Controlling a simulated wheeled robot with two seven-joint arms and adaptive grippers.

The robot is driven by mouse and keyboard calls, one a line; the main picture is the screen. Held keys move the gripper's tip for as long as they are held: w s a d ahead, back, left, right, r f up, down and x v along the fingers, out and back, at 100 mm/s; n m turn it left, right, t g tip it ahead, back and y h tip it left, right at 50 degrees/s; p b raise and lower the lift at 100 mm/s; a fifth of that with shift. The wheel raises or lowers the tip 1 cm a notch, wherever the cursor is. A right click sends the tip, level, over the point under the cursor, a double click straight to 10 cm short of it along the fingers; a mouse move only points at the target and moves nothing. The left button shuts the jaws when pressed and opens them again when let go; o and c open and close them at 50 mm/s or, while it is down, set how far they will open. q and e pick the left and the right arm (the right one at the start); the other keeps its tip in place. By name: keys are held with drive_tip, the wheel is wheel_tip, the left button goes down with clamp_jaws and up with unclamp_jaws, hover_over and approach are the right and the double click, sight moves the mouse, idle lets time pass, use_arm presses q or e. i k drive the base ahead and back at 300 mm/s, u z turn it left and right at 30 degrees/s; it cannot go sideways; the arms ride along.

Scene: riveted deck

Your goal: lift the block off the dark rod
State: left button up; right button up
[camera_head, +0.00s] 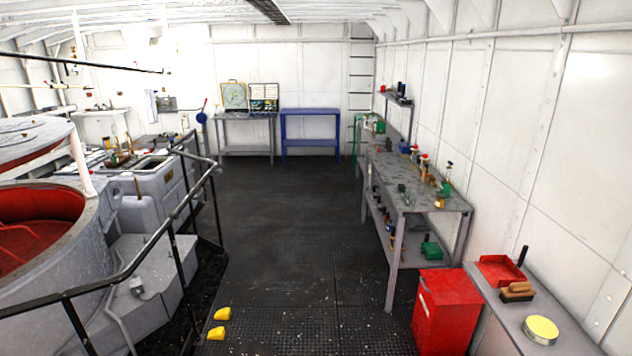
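A short dark rod (522,256) stands up, slightly tilted, at the back of the grey bench at the lower right. Its lower end is by the right side of a red tray-like piece (496,268). A tan block-like piece (518,288) with a dark lower part lies in front of the red piece. I cannot tell whether this is the task's block, and no block clearly shows around the rod. Neither of my grippers is in view.
A yellow-topped round tin (541,328) stands on the bench's front part. A red cabinet (446,310) stands left of it. A long cluttered workbench (440,200) runs along the right wall. Black railing (130,266) guards the left. The dark floor (285,225) between is mostly clear, with yellow pieces (220,314) low down.

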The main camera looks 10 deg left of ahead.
sight(149, 96)
drive_tip(key=u, duration=0.1)
drive_tip(key=i, duration=3.85)
drive_tip(key=u, duration=0.35)
drive_tip(key=i, duration=1.9)
drive_tip(key=u, duration=0.5)
drive_tip(key=i, duration=2.05)
drive_tip(key=u, duration=0.75)
drive_tip(key=i, duration=2.4)
drive_tip(key=u, duration=0.4)
